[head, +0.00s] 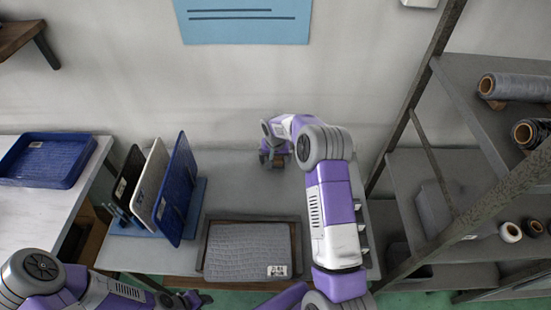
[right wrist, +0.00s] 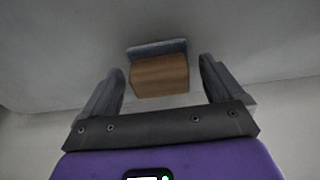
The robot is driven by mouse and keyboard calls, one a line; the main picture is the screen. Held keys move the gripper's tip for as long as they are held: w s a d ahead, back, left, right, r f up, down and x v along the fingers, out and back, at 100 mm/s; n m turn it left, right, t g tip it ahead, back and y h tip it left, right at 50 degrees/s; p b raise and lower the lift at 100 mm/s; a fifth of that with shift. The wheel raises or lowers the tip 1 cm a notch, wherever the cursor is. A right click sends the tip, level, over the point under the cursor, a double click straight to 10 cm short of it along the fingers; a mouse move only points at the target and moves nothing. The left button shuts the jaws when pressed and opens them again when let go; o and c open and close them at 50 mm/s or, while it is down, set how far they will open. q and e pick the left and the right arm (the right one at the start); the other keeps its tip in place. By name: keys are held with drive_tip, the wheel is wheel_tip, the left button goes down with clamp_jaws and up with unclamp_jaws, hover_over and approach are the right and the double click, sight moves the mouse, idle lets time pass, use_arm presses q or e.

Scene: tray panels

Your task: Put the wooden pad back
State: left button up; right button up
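The wooden pad looks like a small brown block (right wrist: 160,77) with a grey-blue layer along its upper edge in the right wrist view. It lies on the grey table, close to the back wall. My right gripper (right wrist: 162,82) is open around it, one finger on each side, with a visible gap to both. In the head view my right gripper (head: 273,157) is near the back of the table and hides most of the block. My left gripper (head: 194,299) is at the bottom left edge, low and partly cut off; its fingers are too small to read.
A blue rack (head: 198,208) holds upright panels left of centre. A blue tray (head: 88,160) is on the white table. A shelf (head: 400,165) with rolls stands right.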

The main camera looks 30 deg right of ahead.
sight(275, 167)
drive_tip(key=shift+r, duration=0.15)
drive_tip(key=shift+r, duration=0.35)
wheel_tip(275, 167, up, 11)
drive_tip(key=s+p, duration=0.1)
drive_tip(key=p, duration=0.1)
drive_tip(key=shift+s+a+r+p, duration=0.15)
drive_tip(key=shift+s+a+p, duration=0.2)
drive_tip(key=shift+a, duration=0.1)
